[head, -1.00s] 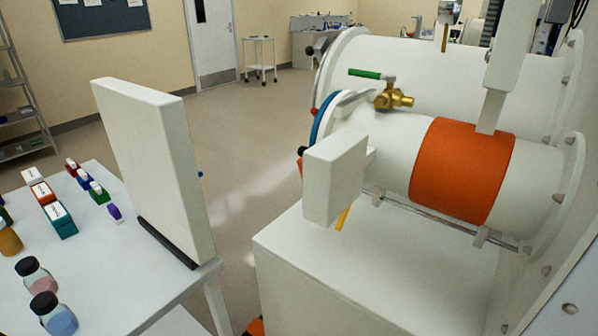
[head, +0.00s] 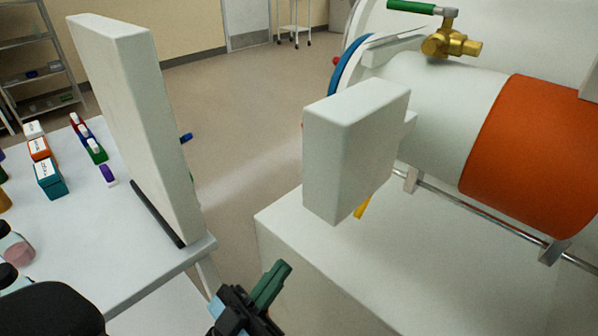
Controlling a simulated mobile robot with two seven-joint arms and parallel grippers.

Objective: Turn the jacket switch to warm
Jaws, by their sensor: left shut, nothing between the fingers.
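A white box (head: 345,160) is fixed in front of the white cylinder (head: 440,105), which wears an orange jacket band (head: 535,150). A small yellow piece (head: 362,207) sticks out under the box's right edge. It may be the jacket switch lever, but the switch's face and marks are hidden. My left gripper (head: 275,280), dark with green fingers, is at the bottom centre. It is shut and empty, below and left of the box and apart from it. My right gripper is out of view.
A white bench (head: 85,240) with several boxes and bottles and an upright white panel (head: 140,120) stands at left. A white cabinet (head: 320,270) lies under the cylinder. A brass valve with a green handle (head: 412,7) is above. Floor shows between bench and cabinet.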

